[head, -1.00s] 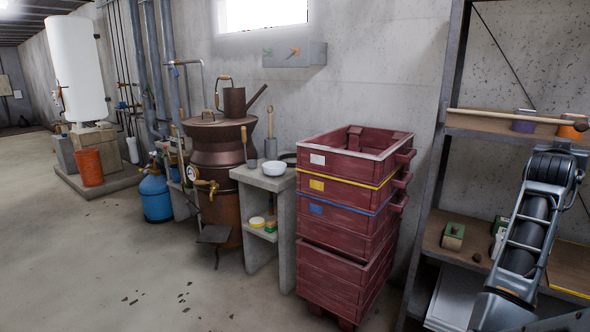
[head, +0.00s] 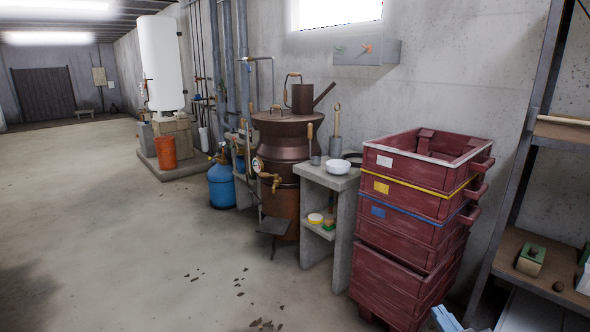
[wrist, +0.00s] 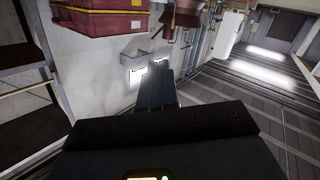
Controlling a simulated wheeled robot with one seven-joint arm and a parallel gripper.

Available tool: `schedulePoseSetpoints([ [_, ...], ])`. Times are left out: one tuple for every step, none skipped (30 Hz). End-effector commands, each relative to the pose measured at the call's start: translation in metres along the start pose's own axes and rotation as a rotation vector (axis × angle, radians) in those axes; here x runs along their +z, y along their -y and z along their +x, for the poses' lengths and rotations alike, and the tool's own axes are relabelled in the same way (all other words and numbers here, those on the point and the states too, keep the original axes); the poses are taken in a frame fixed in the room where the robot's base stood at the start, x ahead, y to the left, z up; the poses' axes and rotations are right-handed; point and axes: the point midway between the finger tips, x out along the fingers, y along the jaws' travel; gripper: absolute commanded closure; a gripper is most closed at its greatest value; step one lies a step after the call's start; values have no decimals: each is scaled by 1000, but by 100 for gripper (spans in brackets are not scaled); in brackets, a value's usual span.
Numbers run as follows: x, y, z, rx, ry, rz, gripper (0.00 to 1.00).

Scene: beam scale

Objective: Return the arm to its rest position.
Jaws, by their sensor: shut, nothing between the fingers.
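My gripper (wrist: 156,76) shows in the wrist view, its two dark fingers together with nothing between them. It touches nothing that I can see. The wrist view is tilted and nearly upside down, with the ceiling and its lights low in the picture. My gripper is not in the head view. Most of my arm is out of the head view too.
Stacked red crates (head: 408,240) stand at the right, beside a shelf rack (head: 540,235). Left of them are a concrete stand (head: 330,180) with a white bowl (head: 338,167), a copper still (head: 285,150) and a blue gas bottle (head: 221,187). The left floor is clear.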

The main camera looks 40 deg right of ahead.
Motion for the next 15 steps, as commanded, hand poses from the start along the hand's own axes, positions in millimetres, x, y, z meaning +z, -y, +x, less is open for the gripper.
schedulePoseSetpoints([
  [3, 21, -21, -65, 3, 4, 100],
  [4, 31, -32, -99, 3, 7, 100],
  [4, 43, -47, -142, 1, 12, 100],
  [4, 52, -59, -175, 1, 18, 100],
  [4, 60, -71, -207, 1, 24, 100],
  [4, 69, -87, -249, 1, 31, 100],
  [3, 76, -99, -280, 2, 37, 100],
  [3, 82, -111, -311, 3, 45, 100],
  [1, 88, -128, -350, 6, 54, 100],
  [0, 93, -140, -380, 8, 60, 100],
  [-1, 97, -152, -409, 12, 68, 100],
  [-3, 101, -168, -446, 15, 79, 100],
  [-4, 103, -180, -473, 20, 87, 100],
  [-6, 105, -192, -499, 23, 95, 100],
  [-9, 107, -206, -531, 29, 106, 100],
])
